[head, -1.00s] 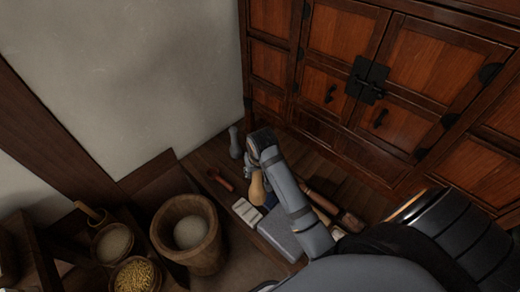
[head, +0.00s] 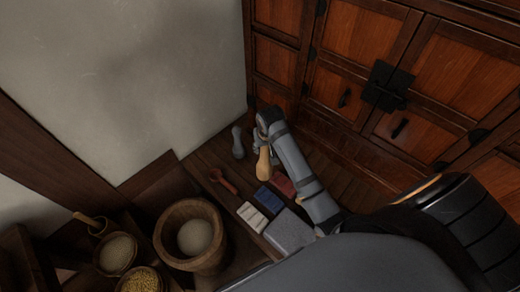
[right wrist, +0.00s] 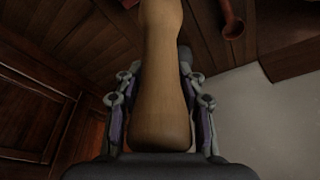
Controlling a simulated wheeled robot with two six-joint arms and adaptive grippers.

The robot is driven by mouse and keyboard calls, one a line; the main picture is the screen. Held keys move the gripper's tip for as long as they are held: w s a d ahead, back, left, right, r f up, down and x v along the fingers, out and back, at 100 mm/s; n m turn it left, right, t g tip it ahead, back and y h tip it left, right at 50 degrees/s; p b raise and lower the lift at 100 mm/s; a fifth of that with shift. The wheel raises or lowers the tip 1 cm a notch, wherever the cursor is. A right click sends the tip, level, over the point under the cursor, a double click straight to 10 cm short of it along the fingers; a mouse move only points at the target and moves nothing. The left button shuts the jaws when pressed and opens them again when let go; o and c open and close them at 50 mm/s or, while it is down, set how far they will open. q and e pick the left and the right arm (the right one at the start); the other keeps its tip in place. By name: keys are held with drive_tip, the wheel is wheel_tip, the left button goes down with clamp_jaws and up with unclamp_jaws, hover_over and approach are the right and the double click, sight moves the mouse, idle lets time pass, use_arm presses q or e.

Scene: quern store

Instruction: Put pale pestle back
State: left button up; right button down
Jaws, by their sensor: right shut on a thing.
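The pale pestle (head: 264,164) is a light wooden piece with a rounded lower end, seen in the head view below my right gripper (head: 262,130). It also fills the middle of the right wrist view (right wrist: 160,85), between the two fingers of my right gripper (right wrist: 161,110). The right gripper is shut on it and holds it near the wall corner, over the low wooden shelf (head: 205,160). I cannot tell whether the pestle touches the shelf. My left gripper is not in view.
A grey pestle-like piece (head: 238,143) and a red-brown spoon (head: 223,181) lie near the held pestle. White (head: 252,217), blue (head: 268,199) and red (head: 284,185) blocks and a grey slab (head: 289,231) sit closer. A wooden mortar (head: 163,243), bowls and a cabinet (head: 350,70) surround this.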

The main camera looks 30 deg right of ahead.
drive_tip(key=w+d+f+b, duration=0.3)
drive_tip(key=w+f, duration=0.6)
drive_tip(key=f, duration=0.2)
drive_tip(key=shift+w, duration=0.25)
drive_tip(key=shift+f, duration=0.1)
drive_tip(key=c, duration=0.8)
unclamp_jaws()
drive_tip(key=shift+s, duration=0.1)
drive_tip(key=p+v, duration=0.2)
drive_tip(key=v, duration=1)
